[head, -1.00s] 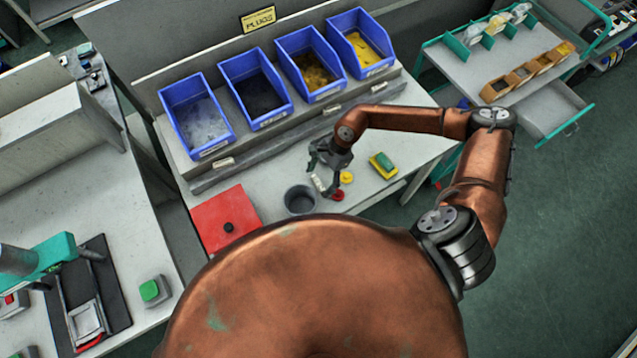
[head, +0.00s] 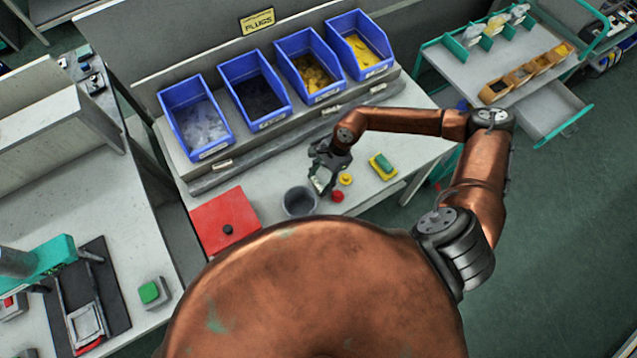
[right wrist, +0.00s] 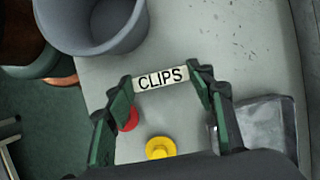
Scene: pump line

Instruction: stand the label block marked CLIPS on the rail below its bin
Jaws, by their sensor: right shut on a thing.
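The white label block marked CLIPS (right wrist: 161,78) is held between the two fingertips of my right gripper (right wrist: 161,82), its lettering facing the wrist camera. In the head view my right gripper (head: 323,178) is low over the bench, in front of the bins; I cannot tell whether the block touches the bench. A grey rail (head: 240,170) runs below a row of blue bins: a first bin (head: 197,115), a second with dark contents (head: 256,90), a third (head: 310,65) and a fourth (head: 358,45). Their small labels are unreadable. My left gripper is out of view.
White blocks stand along the rail, below the first (head: 222,164), third (head: 330,109) and fourth bins (head: 377,88). Near my gripper are a grey cup (head: 300,201), a red knob (head: 338,196), a yellow knob (head: 345,179) and a yellow-green item (head: 384,166). A red plate (head: 215,215) lies left.

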